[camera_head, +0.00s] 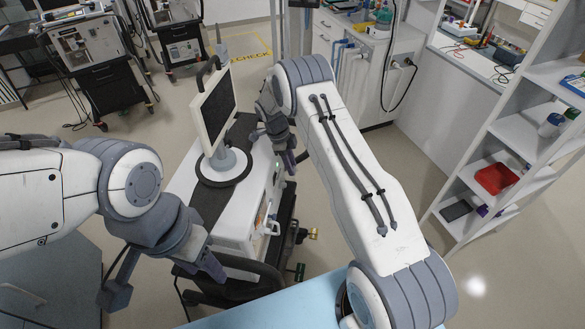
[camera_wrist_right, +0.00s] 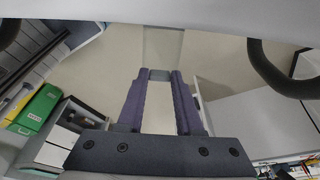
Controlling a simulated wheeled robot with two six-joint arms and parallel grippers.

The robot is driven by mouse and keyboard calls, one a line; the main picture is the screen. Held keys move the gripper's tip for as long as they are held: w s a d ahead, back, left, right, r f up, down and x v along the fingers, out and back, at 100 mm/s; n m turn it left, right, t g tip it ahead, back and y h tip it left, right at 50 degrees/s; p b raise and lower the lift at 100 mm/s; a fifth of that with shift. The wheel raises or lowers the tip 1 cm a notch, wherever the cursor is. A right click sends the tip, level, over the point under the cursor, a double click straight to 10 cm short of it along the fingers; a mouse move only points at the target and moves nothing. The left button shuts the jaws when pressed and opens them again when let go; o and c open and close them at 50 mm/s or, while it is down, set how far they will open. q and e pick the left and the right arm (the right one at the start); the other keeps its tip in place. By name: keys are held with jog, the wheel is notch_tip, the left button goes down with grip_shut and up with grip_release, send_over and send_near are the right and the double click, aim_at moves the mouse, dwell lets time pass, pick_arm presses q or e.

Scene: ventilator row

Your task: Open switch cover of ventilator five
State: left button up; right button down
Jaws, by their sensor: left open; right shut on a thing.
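The ventilator (camera_head: 232,222) is a white and dark cart-top unit in the middle of the head view, with a screen (camera_head: 213,110) on a round base. My right gripper (camera_head: 288,160) is at the far right side of the ventilator, its purple fingers pointing down. In the right wrist view the right gripper (camera_wrist_right: 158,76) has its fingertips on a small grey piece, probably the switch cover; the fingers hide part of it. The label number is not readable. My left gripper (camera_head: 163,281) is open and empty, left of the ventilator's near end.
A white shelf rack (camera_head: 500,130) with a red bin (camera_head: 496,178) stands at the right. Other ventilators (camera_head: 95,55) stand at the back left. A light blue surface (camera_head: 300,305) is at the front. Floor is open between the ventilator and the rack.

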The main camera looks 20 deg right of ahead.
aim_at(283, 173)
dwell(0.4)
jog(key=c, duration=0.6)
grip_release()
jog(key=shift+a+f, duration=0.1)
jog(key=shift+o, duration=0.2)
jog(key=b+v, duration=0.3)
jog(key=v, duration=0.7)
jog(key=shift+r+b, duration=0.3)
jog(key=shift+b, duration=0.1)
